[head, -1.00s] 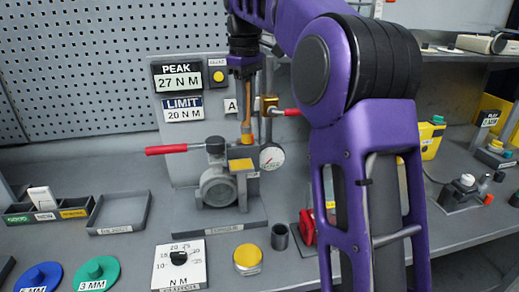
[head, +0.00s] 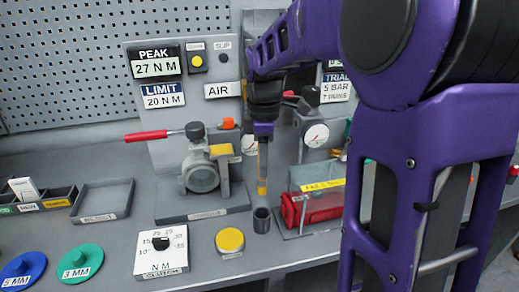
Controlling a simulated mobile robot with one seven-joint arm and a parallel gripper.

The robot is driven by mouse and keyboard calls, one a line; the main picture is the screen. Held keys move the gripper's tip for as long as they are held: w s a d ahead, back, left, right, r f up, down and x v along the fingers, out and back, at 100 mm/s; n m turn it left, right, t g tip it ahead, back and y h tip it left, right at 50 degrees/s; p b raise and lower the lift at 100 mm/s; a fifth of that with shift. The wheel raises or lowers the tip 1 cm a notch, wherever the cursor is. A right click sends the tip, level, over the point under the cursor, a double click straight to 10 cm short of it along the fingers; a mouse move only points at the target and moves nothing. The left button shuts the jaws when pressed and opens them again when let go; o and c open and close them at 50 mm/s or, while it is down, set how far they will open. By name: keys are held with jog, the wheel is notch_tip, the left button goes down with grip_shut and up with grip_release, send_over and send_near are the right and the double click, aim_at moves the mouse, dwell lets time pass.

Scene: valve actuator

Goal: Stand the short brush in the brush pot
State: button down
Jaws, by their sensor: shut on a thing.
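My gripper (head: 263,138) is shut on the short brush (head: 262,168), which hangs upright below it. The brush has a thin brown shaft and a yellow lower end. The brush pot (head: 262,220) is a small dark grey open cylinder on the bench. The brush's lower end appears just above the pot's mouth in the head view, with a small gap between them. How well they line up in depth I cannot tell. The top of the brush is hidden in the jaws.
A valve rig (head: 203,175) with a red handle stands left of the brush. A red box in a clear-fronted holder (head: 318,205) stands close on the right. A yellow-lidded jar (head: 230,240) and a torque dial plate (head: 161,249) lie at the front left.

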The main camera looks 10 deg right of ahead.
jog(key=shift+f, duration=1.25)
notch_tip(320, 180, down, 8)
jog(key=b, duration=0.4)
jog(key=shift+f+b, duration=0.2)
jog(key=shift+b, duration=0.1)
jog(key=c, duration=0.6)
grip_release()
notch_tip(320, 180, up, 17)
jog(key=p, duration=0.2)
jog(key=shift+r+p, duration=0.2)
jog(key=shift+p, duration=0.15)
